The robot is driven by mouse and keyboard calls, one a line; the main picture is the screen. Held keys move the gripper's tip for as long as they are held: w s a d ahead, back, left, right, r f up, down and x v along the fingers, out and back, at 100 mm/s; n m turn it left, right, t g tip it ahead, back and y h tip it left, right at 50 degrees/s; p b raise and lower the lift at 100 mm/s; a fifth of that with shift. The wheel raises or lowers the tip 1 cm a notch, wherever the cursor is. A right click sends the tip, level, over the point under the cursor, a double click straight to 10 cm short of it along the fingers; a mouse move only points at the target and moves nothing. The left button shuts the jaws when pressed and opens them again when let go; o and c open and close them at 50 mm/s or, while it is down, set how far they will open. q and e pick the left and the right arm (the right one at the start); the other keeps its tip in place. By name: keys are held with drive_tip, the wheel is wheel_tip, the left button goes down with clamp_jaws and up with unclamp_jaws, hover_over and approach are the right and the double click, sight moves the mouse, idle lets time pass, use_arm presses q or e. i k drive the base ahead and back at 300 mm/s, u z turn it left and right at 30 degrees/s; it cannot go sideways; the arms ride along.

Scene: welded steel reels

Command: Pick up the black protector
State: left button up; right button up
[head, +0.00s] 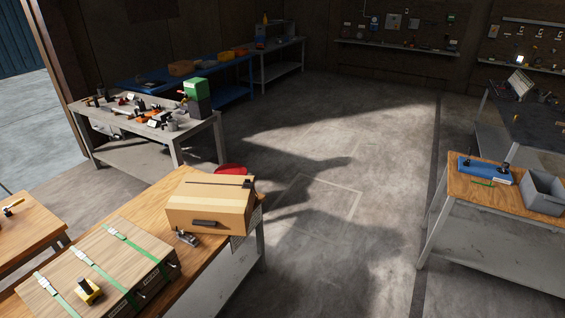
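A closed cardboard box (180,213) stands on a wooden-topped workbench (215,252) at the lower left. A short dark piece (205,223) shows against its front side. It may be the black protector, but I cannot tell for sure, nor whether it is attached to the box. A thin black strip (222,184) lies across the box top. A small grey and dark metal item (186,237) lies on the bench in front of the box. Neither of my grippers is in view.
A wooden case with green straps (140,262) sits left of the box, with a yellow item (88,290) on it. A red round thing (231,169) shows behind the box. A cluttered grey table (130,138) stands behind. The concrete floor (330,230) is clear toward the right bench (455,187).

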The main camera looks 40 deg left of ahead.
sight(245, 185)
drive_tip(key=u, duration=0.4)
drive_tip(key=i, duration=1.6)
drive_tip(key=u, duration=1.95)
drive_tip(key=i, duration=1.2)
drive_tip(key=u, duration=0.85)
